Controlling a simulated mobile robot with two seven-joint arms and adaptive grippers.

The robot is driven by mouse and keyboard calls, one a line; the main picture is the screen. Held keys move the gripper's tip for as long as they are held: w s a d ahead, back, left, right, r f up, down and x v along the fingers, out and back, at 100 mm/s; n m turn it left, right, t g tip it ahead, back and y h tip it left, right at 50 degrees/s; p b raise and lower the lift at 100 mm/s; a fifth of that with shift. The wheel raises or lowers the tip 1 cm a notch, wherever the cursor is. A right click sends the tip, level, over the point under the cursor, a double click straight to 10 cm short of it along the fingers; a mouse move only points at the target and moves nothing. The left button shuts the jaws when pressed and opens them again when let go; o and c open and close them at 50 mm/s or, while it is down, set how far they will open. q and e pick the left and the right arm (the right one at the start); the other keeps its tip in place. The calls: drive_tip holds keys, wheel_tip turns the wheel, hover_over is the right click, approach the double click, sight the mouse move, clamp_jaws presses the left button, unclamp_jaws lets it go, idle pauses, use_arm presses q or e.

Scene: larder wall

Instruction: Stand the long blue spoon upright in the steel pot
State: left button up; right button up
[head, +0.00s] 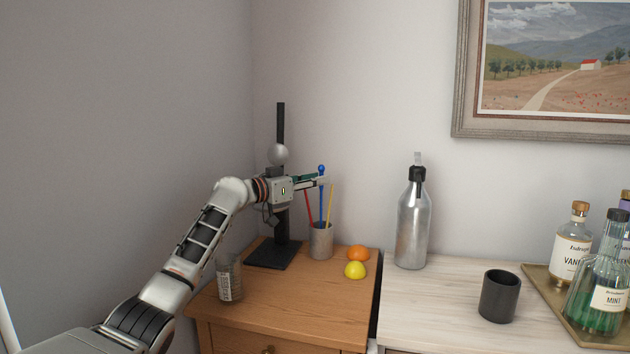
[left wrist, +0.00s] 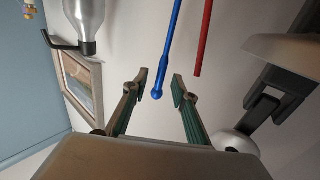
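The long blue spoon (head: 321,205) stands nearly upright in a grey metal-looking pot (head: 320,243), beside a red and a yellow stick. My left gripper (head: 321,182) is at the spoon's upper end. In the left wrist view the blue spoon (left wrist: 168,55) has its round end between the fingers of the left gripper (left wrist: 160,84). The fingers are apart, with a gap on each side of the spoon. The red stick (left wrist: 203,38) is just outside the fingers. The spoon's lower end is hidden in the pot. My right gripper is not in view.
A black stand (head: 274,253) with a grey ball is behind my left gripper. A labelled, grey see-through jar (head: 229,280) is at the front left. An orange (head: 358,253) and a lemon (head: 355,270) lie right of the pot. A metal bottle (head: 412,235) and dark cup (head: 499,297) stand further right.

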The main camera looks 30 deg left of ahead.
use_arm(q)
wheel_tip(320, 180, up, 10)
idle(0.8)
idle(0.8)
